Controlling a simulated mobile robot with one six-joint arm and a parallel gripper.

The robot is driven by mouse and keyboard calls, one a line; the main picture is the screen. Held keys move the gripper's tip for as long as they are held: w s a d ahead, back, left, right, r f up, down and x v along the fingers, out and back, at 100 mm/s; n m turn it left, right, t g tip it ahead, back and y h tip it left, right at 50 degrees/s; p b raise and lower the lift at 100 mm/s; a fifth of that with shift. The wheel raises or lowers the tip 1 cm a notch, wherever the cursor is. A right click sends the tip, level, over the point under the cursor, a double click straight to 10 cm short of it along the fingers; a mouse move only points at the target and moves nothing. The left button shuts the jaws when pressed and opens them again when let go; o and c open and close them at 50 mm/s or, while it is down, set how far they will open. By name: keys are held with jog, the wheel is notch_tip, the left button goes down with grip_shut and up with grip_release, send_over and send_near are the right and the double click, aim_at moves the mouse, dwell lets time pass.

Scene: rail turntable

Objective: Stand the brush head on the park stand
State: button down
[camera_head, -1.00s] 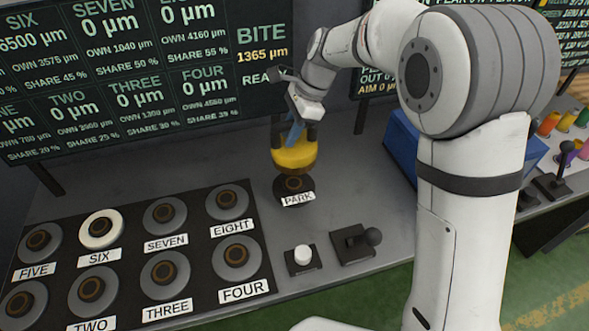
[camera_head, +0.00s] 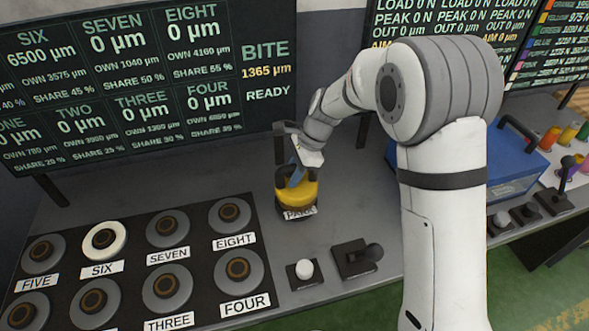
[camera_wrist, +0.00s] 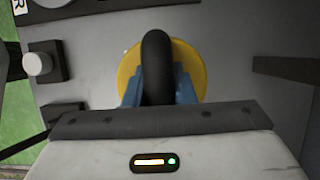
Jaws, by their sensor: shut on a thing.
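The brush head is a yellow round body (camera_head: 297,194) with a black arched handle (camera_wrist: 158,68). My gripper (camera_head: 295,176) is shut on its handle, with blue fingers on both sides of it in the wrist view. The brush head looks upright, directly over the park stand (camera_head: 298,213), which is a dark round piece behind a "PARK" label. The brush head hides most of the stand. I cannot tell whether its underside touches the stand.
A panel of numbered round pads (camera_head: 168,229) lies to the left, with a white ring on SIX (camera_head: 104,241). A white button (camera_head: 304,269) and a black lever (camera_head: 360,256) are in front. A blue box (camera_head: 500,165) stands right. Display boards rise behind.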

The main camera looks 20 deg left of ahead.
jog(key=c, duration=1.2)
grip_release()
jog(key=shift+f, duration=0.1)
